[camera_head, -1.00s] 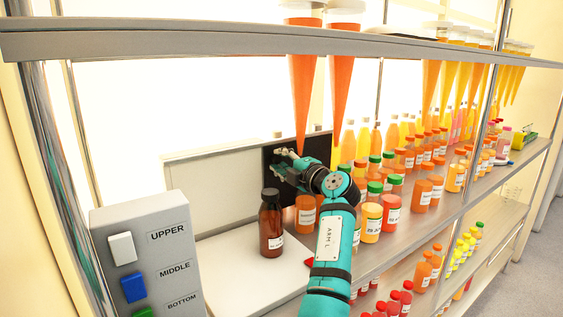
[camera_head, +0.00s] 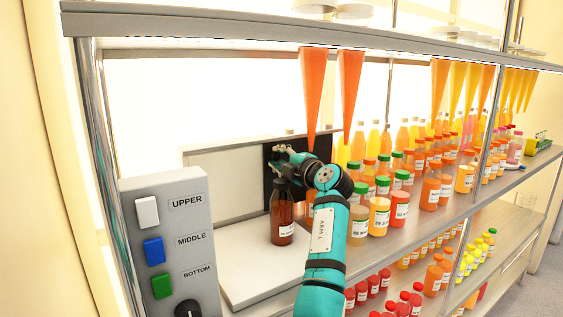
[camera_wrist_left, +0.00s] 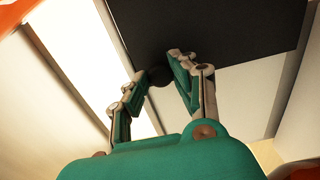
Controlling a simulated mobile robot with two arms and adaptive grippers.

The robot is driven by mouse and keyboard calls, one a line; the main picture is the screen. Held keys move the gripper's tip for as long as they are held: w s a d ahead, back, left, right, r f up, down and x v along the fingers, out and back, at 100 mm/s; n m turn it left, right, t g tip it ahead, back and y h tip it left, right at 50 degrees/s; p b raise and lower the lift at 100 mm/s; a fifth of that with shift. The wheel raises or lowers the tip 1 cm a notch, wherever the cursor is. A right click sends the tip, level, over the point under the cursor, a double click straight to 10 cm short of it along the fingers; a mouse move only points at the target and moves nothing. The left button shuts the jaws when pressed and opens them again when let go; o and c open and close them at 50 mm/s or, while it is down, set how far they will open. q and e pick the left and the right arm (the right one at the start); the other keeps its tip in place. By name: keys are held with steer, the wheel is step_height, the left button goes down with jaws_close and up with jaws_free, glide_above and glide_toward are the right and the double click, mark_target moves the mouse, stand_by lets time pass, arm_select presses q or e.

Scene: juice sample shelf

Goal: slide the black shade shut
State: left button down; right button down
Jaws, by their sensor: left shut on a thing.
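The black shade (camera_head: 269,163) is a dark panel standing against the pale back frame of the shelf, behind my left arm. My left gripper (camera_head: 281,152) is at the shade's front face. In the left wrist view the two fingers (camera_wrist_left: 158,76) close around a small dark round knob (camera_wrist_left: 159,75) on the shade (camera_wrist_left: 225,22). A bright opening shows left of the shade in the wrist view. In the head view a pale panel (camera_head: 220,180) stands left of it. My arm hides the shade's lower right part. My right gripper is not in view.
A brown bottle (camera_head: 283,215) stands on a white board (camera_head: 255,268) just in front of my gripper. Several juice jars (camera_head: 379,215) crowd the shelf to the right. A grey button box (camera_head: 175,240) stands at the left. Orange cones (camera_head: 312,95) hang above.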

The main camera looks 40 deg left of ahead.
arm_select(q)
steer(key=c, duration=1.1)
jaws_free()
steer(key=shift+w+f, duration=0.1)
steer(key=shift+w, duration=0.05)
steer(key=shift+o, duration=0.2)
steer(key=shift+a, duration=0.1)
steer(key=shift+s, duration=0.2)
steer(key=v, duration=1.2)
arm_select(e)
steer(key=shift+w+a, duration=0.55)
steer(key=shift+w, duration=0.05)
